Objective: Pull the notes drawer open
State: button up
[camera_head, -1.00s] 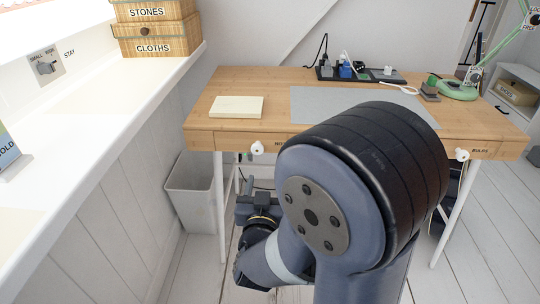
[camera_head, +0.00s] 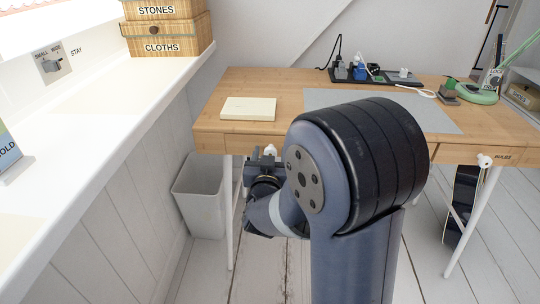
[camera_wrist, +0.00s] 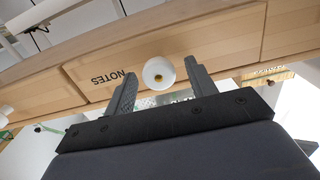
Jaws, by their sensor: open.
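The notes drawer (camera_wrist: 130,62) is a light wood front labelled NOTES, seen upside down in the wrist view. It looks shut, flush with the desk front. Its round white knob (camera_wrist: 158,73) sits between the two fingers of my gripper (camera_wrist: 160,84), which are apart and do not visibly touch it. In the head view the knob (camera_head: 270,150) shows just above my gripper (camera_head: 262,158), below the desk's front edge. My arm hides most of this drawer front there. The desk (camera_head: 285,92) is light wood with white legs.
A grey bin (camera_head: 203,198) stands left of the desk leg. A white ledge (camera_head: 110,110) runs along the left. A second knob (camera_head: 484,160) is on the drawer at the right. A pad (camera_head: 248,108) and a grey mat (camera_head: 430,113) lie on the desktop.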

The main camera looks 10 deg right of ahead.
jog(key=shift+c, duration=0.5)
grip_shut()
jog(key=shift+s, duration=0.1)
